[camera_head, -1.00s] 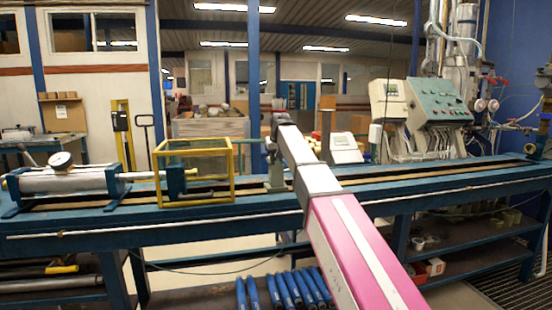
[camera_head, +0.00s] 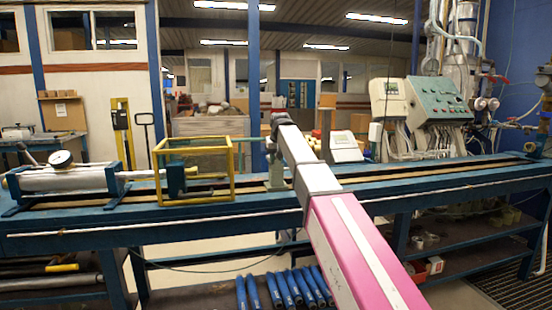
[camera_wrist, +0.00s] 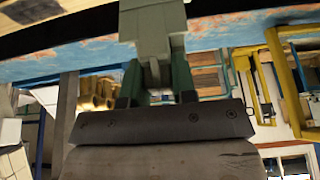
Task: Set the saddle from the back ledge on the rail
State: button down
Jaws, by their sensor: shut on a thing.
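The saddle (camera_head: 276,176) is a grey-green block on a narrow stem, upright beside the end of my arm in the head view. In the wrist view the saddle (camera_wrist: 153,25) fills the top middle, with its stem between dark green fingers. My gripper (camera_wrist: 155,82) is shut on it; it also shows in the head view (camera_head: 270,146), partly behind my arm. The saddle's foot appears at the level of the rail (camera_head: 420,175), the long strip along the blue bench. I cannot tell whether it touches the rail.
A yellow-framed cage (camera_head: 193,198) stands on the bench left of the saddle, close by. A cylinder with a gauge (camera_head: 62,160) lies further left. Control boxes (camera_head: 432,103) stand behind the bench at right. The rail right of my arm looks clear.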

jog(key=c, duration=0.8)
grip_release()
jog(key=shift+c, duration=0.2)
jog(key=shift+r, duration=4.5)
jog(key=shift+s, duration=0.1)
